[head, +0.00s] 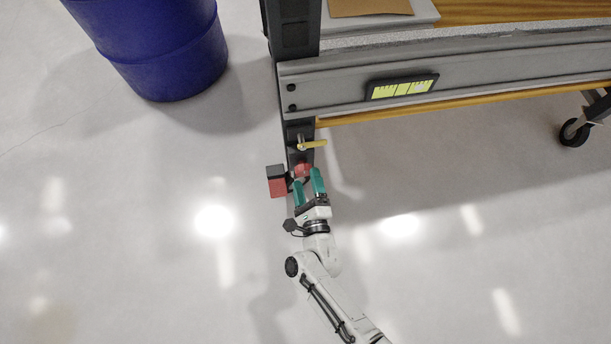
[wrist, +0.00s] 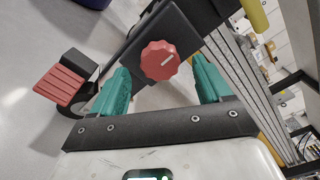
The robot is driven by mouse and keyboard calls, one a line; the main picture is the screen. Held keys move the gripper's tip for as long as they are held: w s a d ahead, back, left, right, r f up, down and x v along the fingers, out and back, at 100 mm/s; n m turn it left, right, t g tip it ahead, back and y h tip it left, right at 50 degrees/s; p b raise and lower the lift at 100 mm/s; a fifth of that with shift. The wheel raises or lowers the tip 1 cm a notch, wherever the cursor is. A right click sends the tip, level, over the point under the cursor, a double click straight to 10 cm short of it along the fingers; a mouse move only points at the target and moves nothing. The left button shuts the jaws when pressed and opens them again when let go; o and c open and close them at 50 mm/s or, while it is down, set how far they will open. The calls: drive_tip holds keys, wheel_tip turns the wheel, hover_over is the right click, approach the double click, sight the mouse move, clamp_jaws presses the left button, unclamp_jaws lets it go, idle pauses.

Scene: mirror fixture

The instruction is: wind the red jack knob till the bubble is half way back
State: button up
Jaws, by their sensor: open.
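The red jack knob (head: 302,169) sits low on the dark leg of the bench. In the wrist view the knob (wrist: 160,60) is round and scalloped, with a pale line mark pointing up to the right. My gripper (head: 307,180) is open, its teal fingers in front of the knob. In the wrist view the fingers of my gripper (wrist: 162,76) stand either side of the knob, with gaps visible. The yellow-green level vial (head: 402,88) is in a black frame on the bench's grey rail. Its bubble is too small to place surely.
A red and black pedal-like block (head: 277,187) sticks out left of the leg. A yellow lever (head: 313,144) is just above the knob. A blue drum (head: 165,50) stands at upper left. A castor wheel (head: 573,133) is at right. The floor (head: 120,240) is clear.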

drive_tip(key=shift+x, duration=1.2)
drive_tip(key=shift+c, duration=0.3)
drive_tip(key=c, duration=1)
